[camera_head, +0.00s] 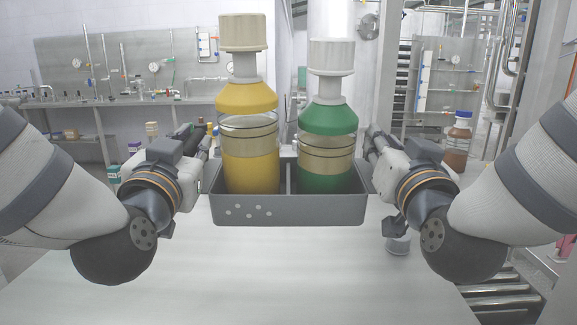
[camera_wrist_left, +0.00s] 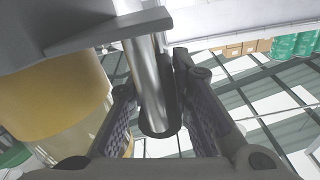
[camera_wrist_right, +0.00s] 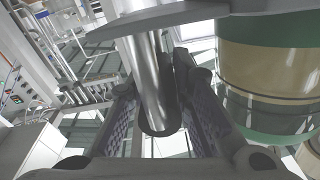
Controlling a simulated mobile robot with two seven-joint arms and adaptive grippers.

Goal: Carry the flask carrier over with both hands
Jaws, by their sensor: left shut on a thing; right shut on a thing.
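The flask carrier (camera_head: 290,210) is a dark grey tray-like box with a divider and several pale dots on its front. It holds a yellow flask (camera_head: 250,165) on the left and a green flask (camera_head: 326,170) on the right, both upright with cream caps. My left gripper (camera_head: 203,150) is at its left end, shut on a metal bar handle, which shows in the left wrist view (camera_wrist_left: 150,85). My right gripper (camera_head: 376,150) is at its right end, shut on the matching bar, seen in the right wrist view (camera_wrist_right: 152,85). The carrier appears level above the white table.
The white table top (camera_head: 270,275) below is mostly clear. A small clear container (camera_head: 398,243) stands near its right side. A brown bottle (camera_head: 457,143) stands behind my right arm. Metal rollers (camera_head: 500,290) lie at the lower right. Benches with piping line the back wall.

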